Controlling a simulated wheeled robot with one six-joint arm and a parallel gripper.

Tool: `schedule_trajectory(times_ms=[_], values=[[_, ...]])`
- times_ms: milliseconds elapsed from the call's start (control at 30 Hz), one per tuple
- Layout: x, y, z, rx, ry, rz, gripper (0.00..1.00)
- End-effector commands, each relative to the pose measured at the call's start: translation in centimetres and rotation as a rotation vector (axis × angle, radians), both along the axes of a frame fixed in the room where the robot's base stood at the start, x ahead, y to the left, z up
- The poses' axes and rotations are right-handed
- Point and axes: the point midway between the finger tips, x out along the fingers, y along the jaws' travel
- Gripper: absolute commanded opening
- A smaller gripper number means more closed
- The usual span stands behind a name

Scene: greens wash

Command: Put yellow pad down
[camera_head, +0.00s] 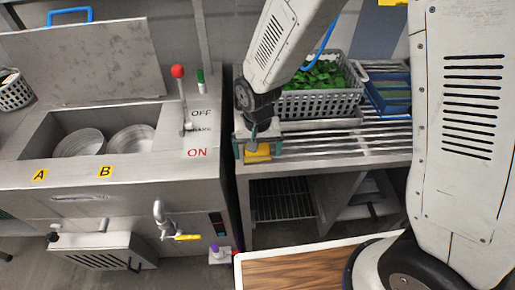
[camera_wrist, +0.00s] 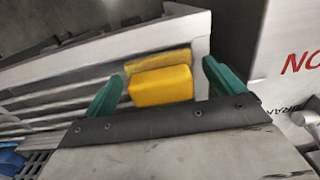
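The yellow pad (camera_head: 257,154) is at the left end of the slatted steel rack, at its front edge. In the wrist view the pad (camera_wrist: 161,86) lies between my green fingers, with a flatter yellow patch just beyond it that may be a reflection or part of the pad. My gripper (camera_head: 258,150) points down over the pad. In the wrist view my gripper (camera_wrist: 163,72) is open, with a narrow gap on each side of the pad. Whether the pad's underside rests fully on the rack is hidden.
A grey basket (camera_head: 318,105) of green leaves and a blue tray (camera_head: 390,100) stand behind on the rack (camera_head: 350,145). Left is a steel washer (camera_head: 110,190) with two round basins and a red-knobbed lever (camera_head: 178,72). A wood-topped surface (camera_head: 300,268) lies in front.

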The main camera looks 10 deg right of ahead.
Motion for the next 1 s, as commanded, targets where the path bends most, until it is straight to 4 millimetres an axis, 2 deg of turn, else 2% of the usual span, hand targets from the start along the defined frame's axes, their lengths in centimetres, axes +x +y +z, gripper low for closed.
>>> schedule_trajectory(times_ms=[167, 267, 500, 700, 833, 1000], values=[[0.0, 0.0, 0.5, 0.000, -0.001, 0.000, 0.94], [0.1, 0.1, 1.7, 0.002, -0.004, 0.000, 0.94], [0.1, 0.1, 6.8, 0.003, -0.006, 0.000, 0.94], [0.1, 0.0, 10.5, 0.002, -0.004, 0.000, 0.94], [0.0, 0.0, 11.8, 0.001, -0.002, 0.000, 0.94], [0.0, 0.0, 12.4, 0.000, 0.000, 0.000, 0.94]])
